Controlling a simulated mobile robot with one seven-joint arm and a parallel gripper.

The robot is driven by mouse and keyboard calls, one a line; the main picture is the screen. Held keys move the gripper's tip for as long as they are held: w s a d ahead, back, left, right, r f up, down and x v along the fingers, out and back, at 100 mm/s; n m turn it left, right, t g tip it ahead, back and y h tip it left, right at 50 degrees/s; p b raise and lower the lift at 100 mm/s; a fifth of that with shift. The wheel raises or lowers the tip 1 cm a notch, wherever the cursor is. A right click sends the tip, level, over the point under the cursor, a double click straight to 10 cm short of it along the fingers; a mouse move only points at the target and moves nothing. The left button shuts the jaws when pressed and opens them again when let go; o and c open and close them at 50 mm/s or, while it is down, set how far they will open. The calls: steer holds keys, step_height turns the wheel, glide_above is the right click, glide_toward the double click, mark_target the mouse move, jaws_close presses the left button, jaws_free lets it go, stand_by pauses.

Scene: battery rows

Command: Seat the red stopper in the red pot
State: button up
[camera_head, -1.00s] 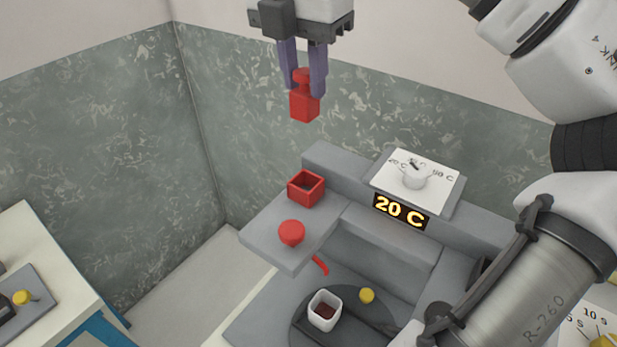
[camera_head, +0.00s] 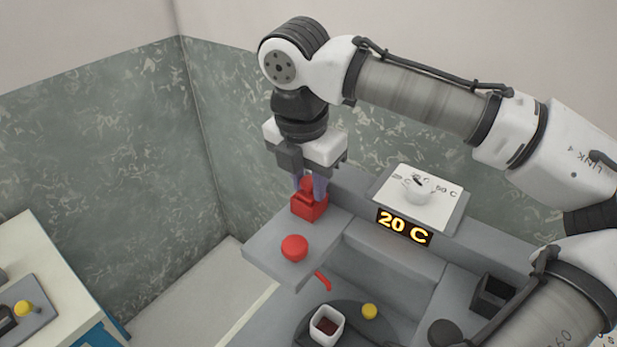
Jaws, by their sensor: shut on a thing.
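The red pot (camera_head: 309,210), a small square open-topped box, stands on the grey ledge. The stopper's neck shows between the fingers. Its lower block is at the pot's mouth and appears to be inside it, but the fingers and pot walls hide how deep it sits.
A red round knob (camera_head: 294,248) is on the ledge in front of the pot. A display reading 20 C (camera_head: 404,227) and a white dial panel (camera_head: 418,192) are to the right. Below are a white cup (camera_head: 327,325) and a yellow knob (camera_head: 370,311).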

steer(key=shift+f, duration=0.25)
steer(key=shift+s+f, duration=0.25)
steer(key=shift+f, duration=0.15)
steer(key=o, duration=1)
steer(key=shift+a+f, duration=0.1)
steer(key=shift+f, duration=0.05)
steer(key=shift+c, duration=0.2)
steer(key=shift+w+r, duration=0.1)
steer(key=shift+r, duration=0.4)
step_height(320, 180, up, 13)
steer(key=shift+s+a+f+b, duration=0.2)
steer(key=shift+s+a+b, duration=0.1)
steer(key=shift+s+b, duration=0.15)
steer(key=shift+s+f, duration=0.1)
